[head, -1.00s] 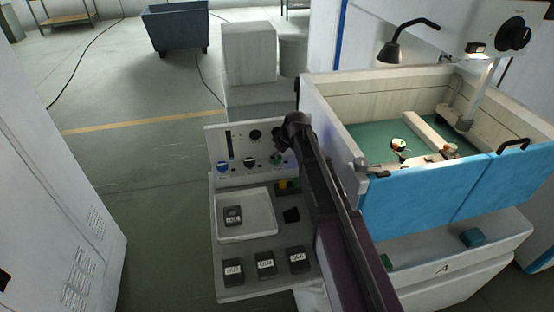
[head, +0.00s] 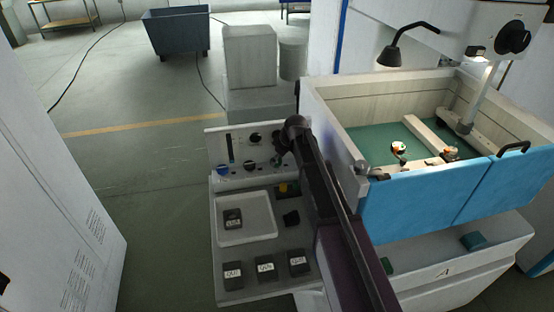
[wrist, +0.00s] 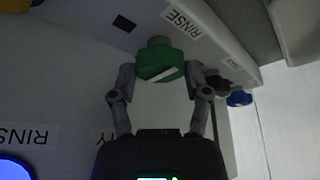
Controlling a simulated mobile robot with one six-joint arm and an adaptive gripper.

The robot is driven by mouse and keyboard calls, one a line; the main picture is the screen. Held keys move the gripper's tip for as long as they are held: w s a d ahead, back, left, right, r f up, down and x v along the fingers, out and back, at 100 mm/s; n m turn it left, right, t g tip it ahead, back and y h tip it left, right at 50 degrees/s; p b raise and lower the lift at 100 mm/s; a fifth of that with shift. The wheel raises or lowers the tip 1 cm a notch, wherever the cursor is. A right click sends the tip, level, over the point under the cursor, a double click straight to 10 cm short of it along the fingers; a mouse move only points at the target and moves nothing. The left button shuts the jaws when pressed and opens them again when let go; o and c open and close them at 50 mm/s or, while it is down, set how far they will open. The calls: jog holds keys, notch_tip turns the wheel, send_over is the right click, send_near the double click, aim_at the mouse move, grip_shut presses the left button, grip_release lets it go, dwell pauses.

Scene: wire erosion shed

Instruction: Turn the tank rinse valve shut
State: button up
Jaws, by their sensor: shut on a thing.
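In the wrist view a green valve knob (wrist: 160,57) sits on a short grey stem on the pale panel, beside a label reading RINSE (wrist: 182,23). A white bar marks its near face, slightly tilted in the picture. My gripper (wrist: 160,70) has one finger on each side of the knob and is shut on it. In the head view my gripper (head: 279,152) is at the right end of the control panel (head: 238,183); my arm hides most of the knob there.
A blue knob (head: 222,169) and a black dial (head: 256,137) are on the same panel. Below are a white tray (head: 246,239) holding a dark block and several labelled dark blocks (head: 265,266). The machine tank (head: 322,103) with blue doors (head: 420,205) stands close right of my arm.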

jog(key=shift+s, duration=0.1)
jog(key=m+h, duration=0.1)
jog(key=m, duration=0.2)
jog(key=shift+s+a+t, duration=0.1)
jog(key=shift+t, duration=0.3)
jog(key=m+h, duration=0.1)
jog(key=m, duration=0.1)
jog(key=m+t, duration=0.1)
jog(key=m, duration=0.2)
jog(key=shift+a+m+h, duration=0.1)
jog(key=shift+m+h, duration=0.2)
jog(key=shift+h, duration=0.1)
jog(key=m+h, duration=0.1)
jog(key=m, duration=0.4)
jog(key=shift+a+h, duration=0.1)
jog(key=shift+h, duration=0.3)
jog(key=shift+m+h, duration=0.8)
jog(key=shift+m, duration=1.3)
jog(key=o, duration=1.1)
jog(key=shift+o, duration=0.2)
